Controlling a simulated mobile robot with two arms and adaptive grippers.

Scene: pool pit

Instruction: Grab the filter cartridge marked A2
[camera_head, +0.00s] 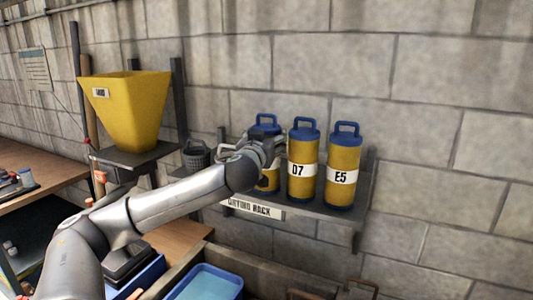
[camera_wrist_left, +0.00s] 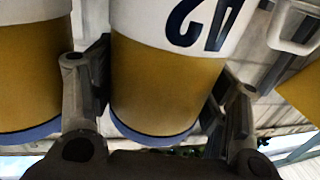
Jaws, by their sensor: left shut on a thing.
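Three yellow cartridges with blue caps and handles stand on the drying rack shelf. The left one (camera_head: 266,126) is partly hidden by my left gripper (camera_head: 262,150). In the left wrist view this cartridge (camera_wrist_left: 165,85) shows upside down, its white label reading A2, cut by the top edge. The fingers of my left gripper (camera_wrist_left: 158,105) lie on both sides of it, shut on it. It still looks upright in line with the others. The cartridge marked D7 (camera_head: 302,185) stands close to its right, and E5 (camera_head: 342,190) at the far right. My right gripper is not in view.
The drying rack (camera_head: 305,210) is fixed to the block wall. A yellow hopper (camera_head: 130,108) and a grey basket (camera_head: 195,156) are left of the cartridges. A blue tray (camera_head: 208,284) lies below. Another cartridge (camera_wrist_left: 30,75) is close beside one finger in the wrist view.

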